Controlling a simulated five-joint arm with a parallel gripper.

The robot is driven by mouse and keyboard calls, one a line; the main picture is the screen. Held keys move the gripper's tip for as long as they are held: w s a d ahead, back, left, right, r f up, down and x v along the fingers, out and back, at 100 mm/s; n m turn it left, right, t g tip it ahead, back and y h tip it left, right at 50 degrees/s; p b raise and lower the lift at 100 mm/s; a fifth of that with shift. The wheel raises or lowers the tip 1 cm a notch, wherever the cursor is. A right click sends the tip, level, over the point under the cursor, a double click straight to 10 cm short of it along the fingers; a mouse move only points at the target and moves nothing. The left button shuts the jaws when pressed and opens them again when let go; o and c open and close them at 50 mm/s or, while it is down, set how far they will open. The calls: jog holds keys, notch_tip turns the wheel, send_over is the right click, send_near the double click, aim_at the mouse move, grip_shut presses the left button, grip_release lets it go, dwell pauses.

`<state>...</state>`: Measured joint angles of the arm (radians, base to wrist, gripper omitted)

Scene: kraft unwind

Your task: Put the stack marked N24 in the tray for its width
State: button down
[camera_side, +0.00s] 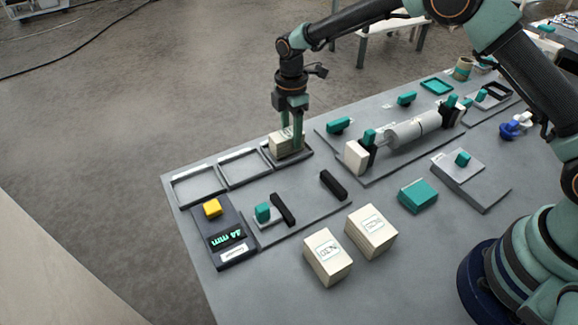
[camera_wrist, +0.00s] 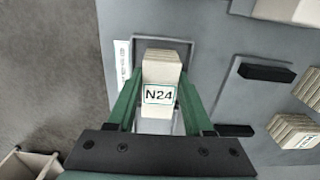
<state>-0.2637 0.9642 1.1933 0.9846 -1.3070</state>
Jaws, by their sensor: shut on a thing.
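The cream stack marked N24 (camera_wrist: 160,94) is between the green fingers of my gripper (camera_wrist: 161,100) in the wrist view, its label readable. In the side view my gripper (camera_side: 288,138) is shut on this stack (camera_side: 284,146) at the rightmost of three dark-rimmed trays. The stack is in or just over this tray (camera_side: 304,157); I cannot tell if it touches the floor. In the wrist view the tray's rim (camera_wrist: 186,43) shows around the stack. The middle tray (camera_side: 244,182) and the left tray (camera_side: 199,201) are empty.
A gauge (camera_side: 231,251) reading 44 mm, with a yellow block on it, stands below the left tray. Two cream labelled stacks (camera_side: 328,257) (camera_side: 371,231) stand at the front. A grey roller (camera_side: 413,131) lies to the right. A teal block (camera_side: 418,195) sits nearby.

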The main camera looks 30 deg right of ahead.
jog(key=shift+f, duration=0.2)
grip_release()
jog(key=shift+r, duration=4.05)
